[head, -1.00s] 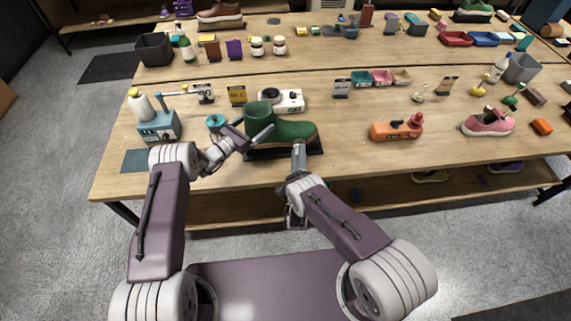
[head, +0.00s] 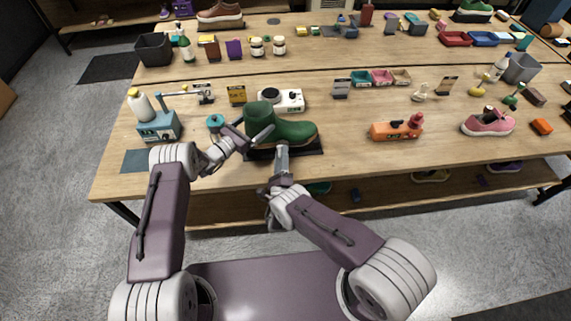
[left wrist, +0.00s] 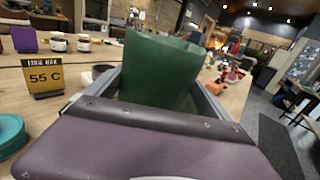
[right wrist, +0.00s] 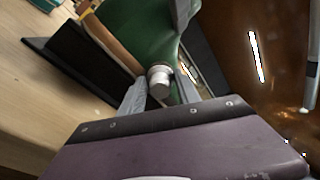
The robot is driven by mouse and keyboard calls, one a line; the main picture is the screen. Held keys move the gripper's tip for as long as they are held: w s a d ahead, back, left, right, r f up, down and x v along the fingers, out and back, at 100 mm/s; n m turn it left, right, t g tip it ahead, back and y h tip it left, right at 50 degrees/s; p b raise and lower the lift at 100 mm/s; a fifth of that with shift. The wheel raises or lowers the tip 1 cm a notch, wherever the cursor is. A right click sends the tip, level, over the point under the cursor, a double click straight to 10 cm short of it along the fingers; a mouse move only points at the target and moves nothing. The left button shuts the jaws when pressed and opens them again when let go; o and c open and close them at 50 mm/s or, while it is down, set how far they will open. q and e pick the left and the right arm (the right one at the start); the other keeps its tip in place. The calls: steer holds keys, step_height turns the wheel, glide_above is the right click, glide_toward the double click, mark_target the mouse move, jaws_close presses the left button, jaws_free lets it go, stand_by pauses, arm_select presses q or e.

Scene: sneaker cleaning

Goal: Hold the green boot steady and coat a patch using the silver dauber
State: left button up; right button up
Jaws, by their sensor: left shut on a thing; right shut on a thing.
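The green boot (head: 292,131) stands on a dark mat (head: 312,149) at the table's front edge, toe to the right. My left gripper (head: 257,134) is shut on the boot's shaft; the left wrist view shows the shaft (left wrist: 160,68) between its fingers. My right gripper (head: 281,155) is in front of the boot's side, low near the sole. In the right wrist view it is shut on the silver dauber (right wrist: 160,82), whose far end is close to the green boot (right wrist: 143,28). I cannot tell whether the dauber touches the boot.
A teal round tin (head: 215,122) and a blue device with a white bottle (head: 157,125) stand left of the boot. A white device (head: 288,100) is behind it. An orange tool (head: 398,128) and a pink shoe (head: 488,123) lie right, with bare table between.

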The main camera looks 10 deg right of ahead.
steer(key=shift+a, duration=2.55)
steer(key=shift+w+d, duration=0.1)
steer(key=shift+d, duration=0.35)
steer(key=shift+s+d, duration=0.2)
steer(key=shift+d, duration=1.3)
steer(key=shift+w, duration=0.15)
steer(key=shift+s+d, duration=0.2)
steer(key=shift+d, duration=1.75)
steer(key=shift+w, duration=0.1)
